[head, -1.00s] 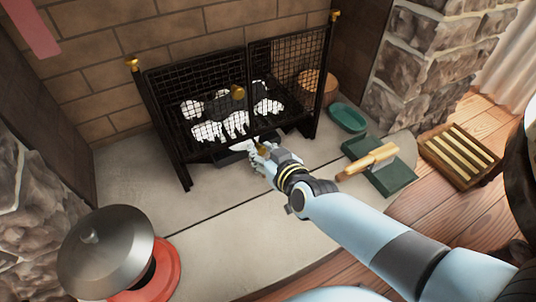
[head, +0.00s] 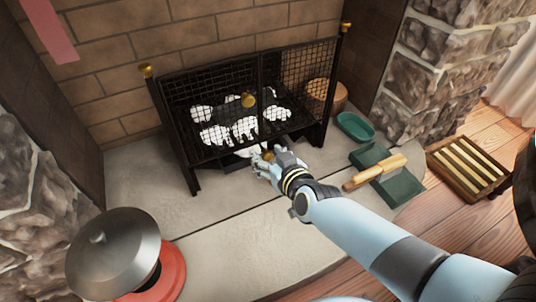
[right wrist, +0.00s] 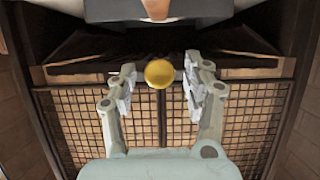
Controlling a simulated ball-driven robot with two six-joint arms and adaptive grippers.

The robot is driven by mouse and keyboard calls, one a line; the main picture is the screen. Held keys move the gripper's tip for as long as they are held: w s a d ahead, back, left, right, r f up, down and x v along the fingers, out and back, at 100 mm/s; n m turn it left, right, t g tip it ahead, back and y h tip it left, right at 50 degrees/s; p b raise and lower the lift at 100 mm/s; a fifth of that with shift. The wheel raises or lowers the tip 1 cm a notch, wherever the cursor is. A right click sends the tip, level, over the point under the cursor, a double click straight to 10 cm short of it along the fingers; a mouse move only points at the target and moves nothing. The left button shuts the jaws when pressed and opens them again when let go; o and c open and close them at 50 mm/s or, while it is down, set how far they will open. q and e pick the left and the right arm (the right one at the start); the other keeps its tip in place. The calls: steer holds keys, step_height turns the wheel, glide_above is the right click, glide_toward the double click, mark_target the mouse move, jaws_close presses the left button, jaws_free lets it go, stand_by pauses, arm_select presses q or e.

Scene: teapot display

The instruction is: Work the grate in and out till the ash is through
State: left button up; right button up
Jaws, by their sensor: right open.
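A black fire basket (head: 188,163) with a wire-mesh front stands in the hearth. White and dark lumps (head: 246,127) lie behind its mesh. A gold knob (head: 248,100) is on the mesh front. My right gripper (head: 262,161) is low at the basket's front, and its fingers are open. In the right wrist view the open fingers (right wrist: 160,88) stand on either side of a gold knob (right wrist: 159,74), with visible gaps. The gripper partly hides the basket's lower front and a pale piece there. My left gripper is not in view.
A pot with a grey lid (head: 112,250) stands on a red base (head: 168,275) at front left. On the right are a green dish (head: 355,127), a green tray (head: 400,186), a wooden-handled tool (head: 375,172) and a slatted wooden rack (head: 468,168). The pale front hearth is clear.

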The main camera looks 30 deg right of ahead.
steer(key=v, duration=1.1)
steer(key=shift+s, duration=0.4)
steer(key=shift+r, duration=0.1)
